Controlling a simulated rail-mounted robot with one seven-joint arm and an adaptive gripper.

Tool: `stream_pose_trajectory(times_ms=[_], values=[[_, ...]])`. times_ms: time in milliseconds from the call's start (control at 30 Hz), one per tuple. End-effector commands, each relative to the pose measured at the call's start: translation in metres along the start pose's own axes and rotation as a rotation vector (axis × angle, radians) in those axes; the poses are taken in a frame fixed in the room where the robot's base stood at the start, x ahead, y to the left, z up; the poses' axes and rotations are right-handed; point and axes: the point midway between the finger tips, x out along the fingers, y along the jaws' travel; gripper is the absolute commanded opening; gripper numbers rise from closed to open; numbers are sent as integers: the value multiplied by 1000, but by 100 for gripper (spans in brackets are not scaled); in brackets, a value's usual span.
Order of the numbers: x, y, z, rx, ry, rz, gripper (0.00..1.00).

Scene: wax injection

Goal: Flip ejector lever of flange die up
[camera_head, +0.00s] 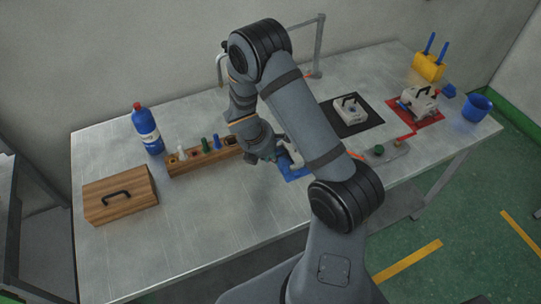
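Three light-coloured dies are on the table, and I cannot tell by name which is the flange die. One die (294,156) is on a blue mat (291,174) at the middle, partly hidden behind my arm. A second die (349,111) with a black handle sits on a black mat (366,123). A third die (417,102) with a dark handle is on a red mat (431,116). My gripper (277,152) is low beside the die on the blue mat, at its left. Its fingers are too small and dark to read, and contact is unclear. No ejector lever is clearly visible.
A wooden box (120,194), a blue bottle (147,130) and a wooden rack (206,159) with small coloured pieces stand at the left. A yellow holder (428,67) and a blue cup (476,107) are at the right. A grey plate (385,153) lies near the front edge.

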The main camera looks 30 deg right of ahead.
Motion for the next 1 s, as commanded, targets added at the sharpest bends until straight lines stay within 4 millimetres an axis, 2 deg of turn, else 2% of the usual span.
stream_pose_trajectory(times_ms=[267, 633, 1000], values=[[-6, -1, 5, 18, 84, 18, 0], [-21, -1, 19, 61, 322, 68, 0], [-23, -1, 24, 83, 461, 101, 0]])
